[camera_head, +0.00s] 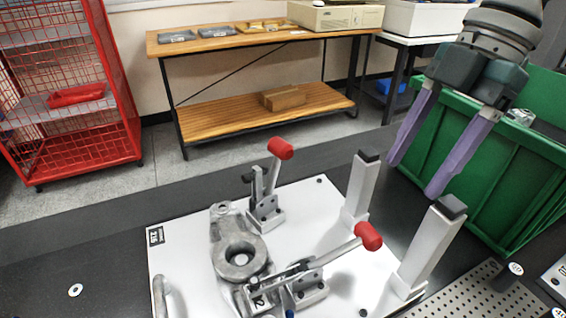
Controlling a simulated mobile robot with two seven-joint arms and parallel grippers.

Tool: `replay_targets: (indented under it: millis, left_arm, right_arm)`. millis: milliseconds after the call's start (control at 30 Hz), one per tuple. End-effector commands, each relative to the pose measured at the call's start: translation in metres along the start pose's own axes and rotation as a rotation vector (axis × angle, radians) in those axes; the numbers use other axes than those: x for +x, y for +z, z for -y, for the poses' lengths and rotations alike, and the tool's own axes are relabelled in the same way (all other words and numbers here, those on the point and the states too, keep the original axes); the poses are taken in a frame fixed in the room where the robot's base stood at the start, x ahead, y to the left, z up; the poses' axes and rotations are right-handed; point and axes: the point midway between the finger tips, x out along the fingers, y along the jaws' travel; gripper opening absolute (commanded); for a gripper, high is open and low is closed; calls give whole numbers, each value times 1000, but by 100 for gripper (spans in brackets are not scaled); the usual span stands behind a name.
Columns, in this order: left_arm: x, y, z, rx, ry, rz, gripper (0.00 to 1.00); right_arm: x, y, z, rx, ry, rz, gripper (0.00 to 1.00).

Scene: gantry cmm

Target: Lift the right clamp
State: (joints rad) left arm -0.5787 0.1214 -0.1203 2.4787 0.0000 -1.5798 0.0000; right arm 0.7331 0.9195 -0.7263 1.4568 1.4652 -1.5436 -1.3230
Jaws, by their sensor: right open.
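The right clamp (308,290) is a grey metal toggle clamp at the front of a white fixture plate (180,278). Its lever slants up to the right and ends in a red grip (368,236). A second clamp (265,206) stands further back on the plate, its lever more upright, with a red grip (281,148). A grey cast part with a round bore (240,262) lies beside the clamps. My right gripper (416,178) has two purple fingers, open and empty, above and to the right of both clamps. My left gripper is out of view.
Two pale posts with black caps (432,246) stand at the plate's right side, near the right clamp's grip. A green crate (495,165) sits behind my right gripper. A perforated metal plate (480,295) lies at the lower right. The dark table left of the fixture is mostly clear.

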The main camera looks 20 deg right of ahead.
Motion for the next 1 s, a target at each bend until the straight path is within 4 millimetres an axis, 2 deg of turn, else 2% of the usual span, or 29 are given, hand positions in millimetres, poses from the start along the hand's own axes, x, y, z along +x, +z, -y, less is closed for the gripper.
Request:
replay_targets:
  millis: [33,267,700,833,1000]
  left_arm:
    - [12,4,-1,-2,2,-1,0]
    - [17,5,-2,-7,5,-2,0]
    - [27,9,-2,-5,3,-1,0]
    - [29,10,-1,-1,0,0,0]
    - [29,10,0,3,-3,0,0]
  right_arm:
    - [6,7,-2,-2,7,-4,65]
    - [14,9,-3,-8,8,-13,65]
    - [91,8,-3,-7,7,-13,65]
    - [102,8,-4,-6,7,-11,65]
    - [106,8,-4,-6,8,-11,65]
